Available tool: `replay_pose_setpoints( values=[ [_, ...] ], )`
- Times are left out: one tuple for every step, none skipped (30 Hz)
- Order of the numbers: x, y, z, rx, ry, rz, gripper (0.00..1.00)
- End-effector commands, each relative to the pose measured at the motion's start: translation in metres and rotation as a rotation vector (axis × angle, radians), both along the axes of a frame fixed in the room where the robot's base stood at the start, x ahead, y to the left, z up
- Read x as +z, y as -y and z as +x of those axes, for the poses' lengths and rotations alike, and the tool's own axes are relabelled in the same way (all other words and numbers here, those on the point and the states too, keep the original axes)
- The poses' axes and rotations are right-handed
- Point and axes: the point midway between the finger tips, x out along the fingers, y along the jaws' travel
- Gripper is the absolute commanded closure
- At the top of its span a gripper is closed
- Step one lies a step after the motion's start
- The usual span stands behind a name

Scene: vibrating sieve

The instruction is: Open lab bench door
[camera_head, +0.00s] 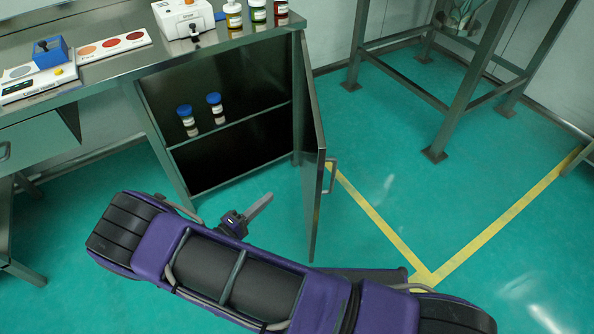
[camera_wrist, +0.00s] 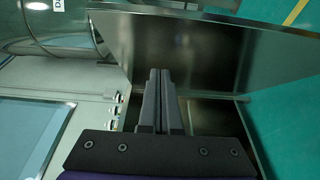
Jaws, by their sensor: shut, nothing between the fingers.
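The lab bench door (camera_head: 311,150) stands wide open, swung out to the right of the cabinet opening. Its bar handle (camera_head: 331,176) is on the outer face, to the right. My gripper (camera_head: 262,203) is shut and empty, in front of the opening and to the left of the door, apart from the handle. In the wrist view my gripper's fingers (camera_wrist: 159,75) are together, with the metal door panel (camera_wrist: 210,52) beyond them. The cabinet's shelf (camera_head: 232,127) holds two blue-capped bottles, one here (camera_head: 187,119) and one here (camera_head: 215,106).
The bench top (camera_head: 160,52) carries a white device (camera_head: 183,17), several small bottles, a color palette (camera_head: 113,46) and a scale (camera_head: 38,84). A drawer (camera_head: 40,138) is at left. A metal frame table (camera_head: 465,100) stands at back right. Green floor right of the door is clear.

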Motion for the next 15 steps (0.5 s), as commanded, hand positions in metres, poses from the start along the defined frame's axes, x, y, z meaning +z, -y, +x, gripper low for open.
replay_pose_setpoints(
  values=[
    [-0.001, 0.002, 0.0, 0.0, 0.0, -0.004, 1.0],
    [-0.001, 0.003, 0.001, 0.0, 0.0, -0.005, 1.0],
    [-0.001, 0.005, 0.004, -0.001, 0.0, -0.005, 1.0],
    [-0.001, 0.008, 0.007, -0.001, 0.0, -0.004, 1.0],
    [-0.001, 0.01, 0.011, -0.002, 0.0, -0.005, 1.0],
    [0.0, 0.015, 0.016, -0.002, 0.0, -0.005, 1.0],
    [0.0, 0.018, 0.02, -0.003, 0.0, -0.005, 1.0],
    [0.0, 0.022, 0.025, -0.003, 0.0, -0.004, 1.0],
    [-0.001, 0.027, 0.032, -0.003, 0.0, -0.004, 1.0],
    [-0.001, 0.031, 0.037, -0.004, 0.0, -0.003, 1.0],
    [0.0, 0.036, 0.042, -0.004, 0.0, -0.003, 1.0],
    [0.0, 0.041, 0.049, -0.004, 0.001, -0.003, 1.0],
    [-0.001, 0.045, 0.054, -0.004, 0.0, -0.003, 1.0],
    [-0.001, 0.05, 0.059, -0.003, -0.001, -0.003, 1.0],
    [-0.001, 0.055, 0.066, -0.003, 0.0, -0.003, 1.0]
  ],
)
